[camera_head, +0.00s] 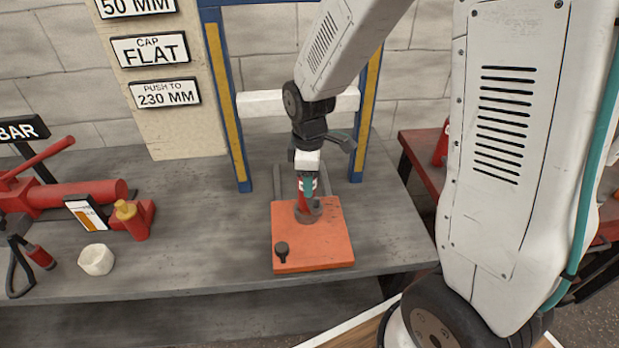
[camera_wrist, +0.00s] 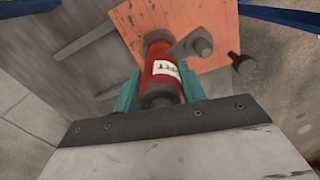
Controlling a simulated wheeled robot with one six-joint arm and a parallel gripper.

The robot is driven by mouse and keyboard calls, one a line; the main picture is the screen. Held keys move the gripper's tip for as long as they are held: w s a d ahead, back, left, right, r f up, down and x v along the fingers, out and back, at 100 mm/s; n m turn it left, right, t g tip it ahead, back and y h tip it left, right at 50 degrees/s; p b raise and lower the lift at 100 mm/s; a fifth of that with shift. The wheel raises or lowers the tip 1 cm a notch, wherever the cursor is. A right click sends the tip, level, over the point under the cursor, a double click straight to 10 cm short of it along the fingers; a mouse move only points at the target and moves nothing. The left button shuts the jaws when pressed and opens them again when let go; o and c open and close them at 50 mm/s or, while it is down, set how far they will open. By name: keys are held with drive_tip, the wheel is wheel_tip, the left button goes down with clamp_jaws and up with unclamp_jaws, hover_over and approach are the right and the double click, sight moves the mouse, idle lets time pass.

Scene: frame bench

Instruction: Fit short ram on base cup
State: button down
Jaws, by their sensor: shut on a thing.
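The short ram is a red cylinder with a white label and grey ends. In the wrist view the short ram (camera_wrist: 163,62) stands between my teal fingertips. My gripper (camera_head: 307,184) is shut on it above the orange plate, where the red of the ram (camera_head: 302,201) shows below the fingers. My gripper also shows in the wrist view (camera_wrist: 160,92). A dark grey round base cup (camera_head: 314,214) sits on the plate at the ram's lower end. I cannot tell whether the ram is seated in it. A grey lug (camera_wrist: 192,46) shows beside the ram in the wrist view.
The orange plate (camera_head: 310,250) lies on the grey bench (camera_head: 200,225) and carries a black knob (camera_head: 282,249). A blue and yellow frame (camera_head: 222,90) with a white crossbeam (camera_head: 262,103) stands behind. A white cup (camera_head: 96,260) and red tools (camera_head: 70,195) lie at left.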

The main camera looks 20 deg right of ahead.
drive_tip(key=shift+f, duration=1.85)
drive_tip(key=c, duration=0.7)
unclamp_jaws()
drive_tip(key=shift+c, duration=0.2)
drive_tip(key=shift+f, duration=0.1)
wheel_tip(320, 180, up, 8)
drive_tip(key=shift+f, duration=0.1)
